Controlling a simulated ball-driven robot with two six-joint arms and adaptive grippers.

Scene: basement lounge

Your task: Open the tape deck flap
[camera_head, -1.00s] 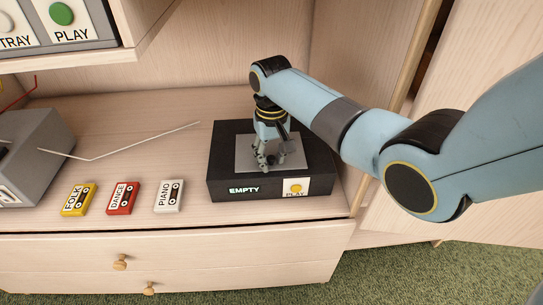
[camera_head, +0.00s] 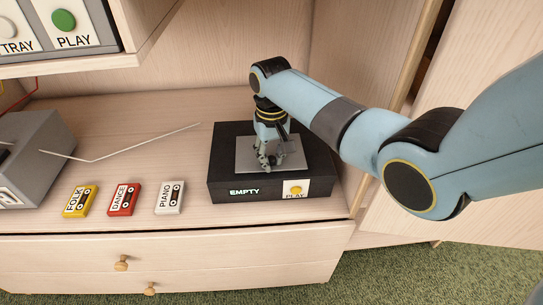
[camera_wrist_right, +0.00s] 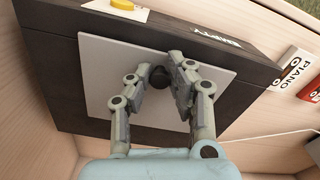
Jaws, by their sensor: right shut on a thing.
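The black tape deck (camera_head: 220,180) stands on the wooden shelf, with a lit "EMPTY" display and a yellow PLAY button (camera_head: 295,189) on its front. The flap (camera_head: 297,157) is a light grey plate on its top and looks shut and flat. A dark round knob (camera_wrist_right: 160,76) sits on the flap (camera_wrist_right: 110,75) in the right wrist view. My right gripper (camera_head: 266,163) reaches down from above, its fingers (camera_wrist_right: 157,73) shut on the knob from both sides. The fingers hide part of the knob and flap. My left gripper is not in view.
Yellow FOLK (camera_head: 80,201), red DANCE (camera_head: 124,199) and white PIANO (camera_head: 170,197) cassettes lie left of the deck. A grey device (camera_head: 40,165) with a thin rod (camera_head: 145,142) stands farther left. An upper shelf (camera_head: 135,55) overhangs the back left.

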